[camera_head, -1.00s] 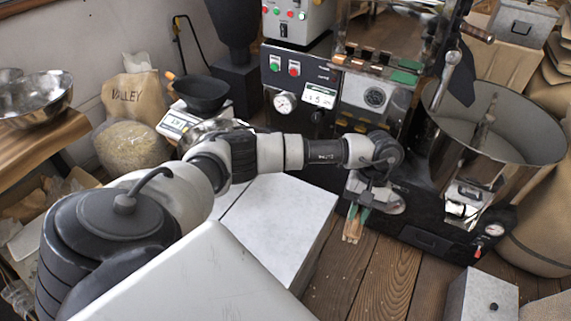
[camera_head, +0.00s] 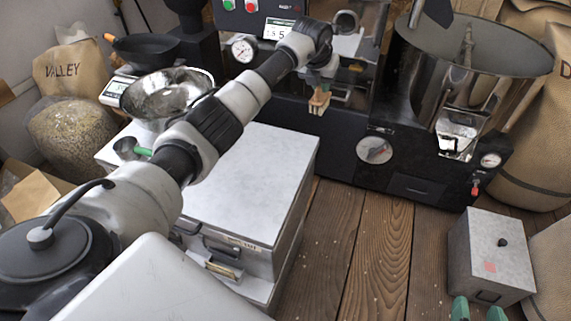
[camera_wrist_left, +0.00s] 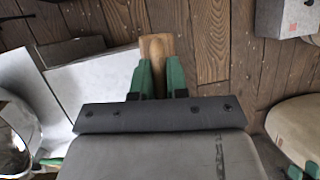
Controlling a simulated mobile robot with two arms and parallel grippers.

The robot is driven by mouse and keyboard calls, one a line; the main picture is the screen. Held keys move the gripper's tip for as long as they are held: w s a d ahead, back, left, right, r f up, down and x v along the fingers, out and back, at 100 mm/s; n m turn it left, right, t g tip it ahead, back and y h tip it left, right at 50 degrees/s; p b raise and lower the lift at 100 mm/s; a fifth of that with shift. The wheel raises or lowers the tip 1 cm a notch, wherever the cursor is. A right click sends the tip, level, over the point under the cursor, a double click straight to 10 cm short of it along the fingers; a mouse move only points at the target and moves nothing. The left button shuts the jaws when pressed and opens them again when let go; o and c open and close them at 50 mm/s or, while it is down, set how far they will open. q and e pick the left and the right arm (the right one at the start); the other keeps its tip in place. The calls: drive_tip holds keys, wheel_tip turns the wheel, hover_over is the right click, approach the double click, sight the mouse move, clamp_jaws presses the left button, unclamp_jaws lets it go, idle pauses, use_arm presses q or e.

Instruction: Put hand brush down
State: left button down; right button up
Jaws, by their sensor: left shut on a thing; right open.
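My left gripper (camera_head: 318,82) is in front of the black roaster, above the floor and the grey cabinet's back right corner. It is shut on the wooden hand brush (camera_head: 319,102), whose brown end hangs below the fingers. In the left wrist view the brush (camera_wrist_left: 155,48) sticks out between the green fingers of my left gripper (camera_wrist_left: 159,72); its bristles cannot be made out. The brush touches no surface that I can see. My right gripper (camera_head: 479,311) shows only as two green fingertips at the bottom right edge, apart and empty.
The grey cabinet's top (camera_head: 255,175) is mostly bare. A steel bowl (camera_head: 168,98) and a scoop (camera_head: 128,149) are at its back left. The roaster (camera_head: 400,165) stands behind. A grey box (camera_head: 490,250) stands on the plank floor (camera_head: 375,250), with clear floor between.

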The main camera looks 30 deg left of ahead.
use_arm(q)
drive_tip(key=shift+w+a+f+n, duration=0.1)
drive_tip(key=shift+a+f+n, duration=0.1)
drive_tip(key=shift+f+n, duration=0.15)
drive_tip(key=shift+a+f+n, duration=0.1)
drive_tip(key=shift+a+n, duration=0.1)
drive_tip(key=shift+n, duration=0.05)
drive_tip(key=shift+y, duration=0.3)
drive_tip(key=s+a+f+b, duration=0.1)
drive_tip(key=s+f, duration=0.2)
drive_tip(key=s+a+f+b, duration=0.1)
drive_tip(key=s+f+b, duration=0.1)
drive_tip(key=s+f, duration=0.1)
drive_tip(key=s+a+f+b, duration=0.1)
drive_tip(key=s+f, duration=0.3)
drive_tip(key=s, duration=0.1)
drive_tip(key=shift+a, duration=0.35)
drive_tip(key=shift+f, duration=0.25)
use_arm(e)
drive_tip(key=s+a+r+t+y, duration=0.1)
drive_tip(key=s+r+t+y, duration=0.2)
drive_tip(key=r+t, duration=0.9)
drive_tip(key=shift+s+r+y, duration=0.35)
drive_tip(key=shift+r+y, duration=0.25)
drive_tip(key=shift+r, duration=0.1)
use_arm(q)
drive_tip(key=shift+f+b, duration=0.1)
drive_tip(key=shift+b, duration=0.2)
use_arm(e)
drive_tip(key=shift+a, duration=0.1)
